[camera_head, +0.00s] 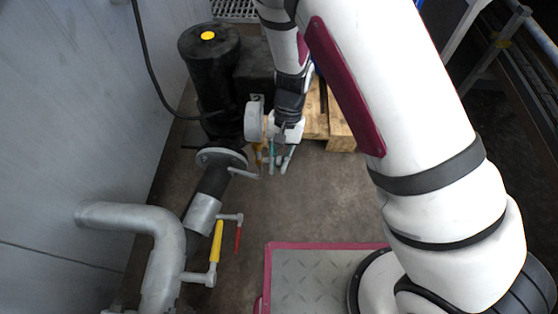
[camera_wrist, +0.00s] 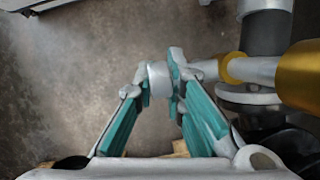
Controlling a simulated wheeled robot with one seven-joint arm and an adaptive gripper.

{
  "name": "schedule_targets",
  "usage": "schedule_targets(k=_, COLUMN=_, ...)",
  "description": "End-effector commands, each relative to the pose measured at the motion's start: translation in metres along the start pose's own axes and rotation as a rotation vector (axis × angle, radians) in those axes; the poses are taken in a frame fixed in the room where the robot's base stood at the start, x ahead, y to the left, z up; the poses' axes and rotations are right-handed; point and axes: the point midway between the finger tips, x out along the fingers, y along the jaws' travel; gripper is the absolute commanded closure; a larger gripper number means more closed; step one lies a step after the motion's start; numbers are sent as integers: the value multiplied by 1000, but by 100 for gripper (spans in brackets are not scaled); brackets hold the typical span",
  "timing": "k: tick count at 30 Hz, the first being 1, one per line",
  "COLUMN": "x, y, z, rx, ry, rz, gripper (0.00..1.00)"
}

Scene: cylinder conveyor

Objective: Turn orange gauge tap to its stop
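The orange gauge tap (camera_head: 258,154) shows as a small orange piece below the round pale gauge (camera_head: 254,121) in the head view. My gripper (camera_head: 277,163) is right beside it, pointing down, and hides part of the area. In the wrist view, the teal fingers of my gripper (camera_wrist: 160,82) stand on both sides of a short grey cylindrical part (camera_wrist: 158,79). Whether they press on it, I cannot tell. A grey shaft with an orange ring (camera_wrist: 235,68) runs right from there to a large orange-gold piece (camera_wrist: 302,75).
A yellow-handled tap (camera_head: 216,242) and a red-handled tap (camera_head: 238,238) sit on the grey pipe (camera_head: 163,240) at lower left. A black pump (camera_head: 212,75) stands behind, a wooden pallet (camera_head: 341,130) to the right. Floor below the gripper is clear.

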Motion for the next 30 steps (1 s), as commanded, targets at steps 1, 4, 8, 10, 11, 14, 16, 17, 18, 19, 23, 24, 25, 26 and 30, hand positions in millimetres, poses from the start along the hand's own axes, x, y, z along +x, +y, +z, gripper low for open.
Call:
schedule_targets(k=1, x=0, y=0, z=0, rx=1, ry=0, rz=0, gripper=100)
schedule_targets(k=4, x=0, y=0, z=0, rx=3, ry=-13, rz=2, gripper=100)
schedule_targets(k=8, x=0, y=1, z=0, rx=13, ry=-90, rz=12, gripper=100)
schedule_targets(k=10, x=0, y=1, z=1, rx=19, ry=-144, rz=20, gripper=100)
schedule_targets(k=11, x=1, y=1, z=2, rx=21, ry=-166, rz=24, gripper=100)
schedule_targets(k=14, x=2, y=0, z=2, rx=28, ry=-221, rz=33, gripper=100)
schedule_targets(k=16, x=2, y=1, z=3, rx=29, ry=-243, rz=38, gripper=100)
schedule_targets(k=17, x=2, y=1, z=3, rx=29, ry=-247, rz=39, gripper=100)
schedule_targets(k=18, x=2, y=1, z=4, rx=29, ry=-250, rz=40, gripper=100)
schedule_targets(k=19, x=2, y=0, z=4, rx=29, ry=-251, rz=40, gripper=100)
schedule_targets(k=23, x=2, y=1, z=4, rx=30, ry=-251, rz=40, gripper=100)
schedule_targets(k=24, x=2, y=1, z=4, rx=30, ry=-251, rz=40, gripper=100)
schedule_targets(k=25, x=2, y=1, z=4, rx=30, ry=-251, rz=40, gripper=100)
schedule_targets(k=26, x=2, y=1, z=4, rx=30, ry=-251, rz=40, gripper=84)
schedule_targets(k=30, x=2, y=1, z=4, rx=30, ry=-250, rz=40, gripper=68)
